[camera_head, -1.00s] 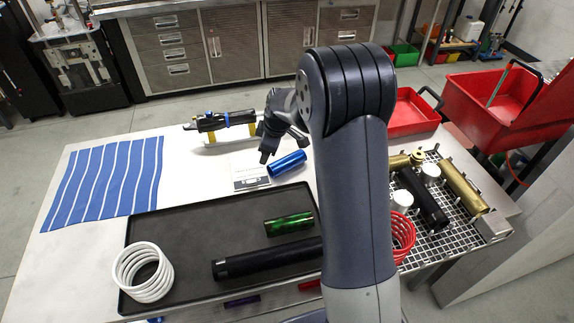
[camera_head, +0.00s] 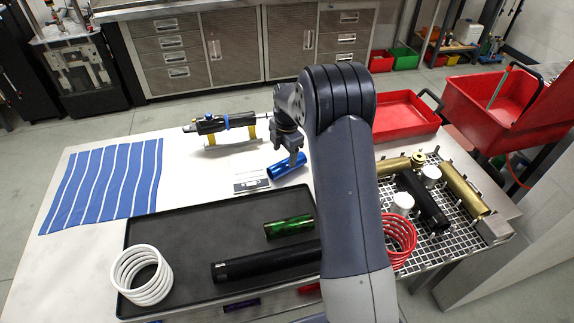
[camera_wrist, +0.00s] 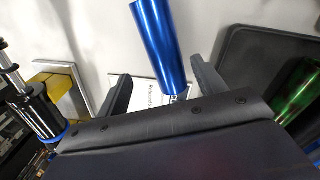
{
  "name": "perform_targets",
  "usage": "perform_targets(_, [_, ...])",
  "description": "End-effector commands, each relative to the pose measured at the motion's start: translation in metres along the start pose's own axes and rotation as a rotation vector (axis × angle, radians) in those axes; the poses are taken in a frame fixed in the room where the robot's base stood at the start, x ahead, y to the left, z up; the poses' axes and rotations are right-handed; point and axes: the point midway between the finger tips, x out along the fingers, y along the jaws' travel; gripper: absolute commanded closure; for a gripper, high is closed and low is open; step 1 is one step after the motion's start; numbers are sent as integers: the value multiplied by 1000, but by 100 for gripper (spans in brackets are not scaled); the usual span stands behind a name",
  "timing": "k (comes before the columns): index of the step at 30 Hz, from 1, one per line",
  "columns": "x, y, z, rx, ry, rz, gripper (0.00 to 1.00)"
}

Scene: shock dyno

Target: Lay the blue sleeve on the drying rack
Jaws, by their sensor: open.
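The blue sleeve (camera_head: 287,167) lies on the white table, just above the black tray in the head view. In the wrist view the blue sleeve (camera_wrist: 160,45) stretches away from the space between my fingers. My gripper (camera_head: 291,157) is over the sleeve in the head view. In the wrist view my gripper (camera_wrist: 160,88) is open, one finger on each side of the sleeve's near end, with gaps on both sides.
The black tray (camera_head: 180,240) holds a green sleeve (camera_head: 289,227) and a black tube (camera_head: 265,262). A striped blue cloth (camera_head: 105,185) lies left.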

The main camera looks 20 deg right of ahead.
Motion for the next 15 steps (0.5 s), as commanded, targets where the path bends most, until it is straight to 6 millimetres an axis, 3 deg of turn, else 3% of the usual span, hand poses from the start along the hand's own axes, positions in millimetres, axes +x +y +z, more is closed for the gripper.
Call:
perform_targets(9, [42,-8,7,1,1,-3,34])
perform_targets(15, [52,-8,7,1,0,0,34])
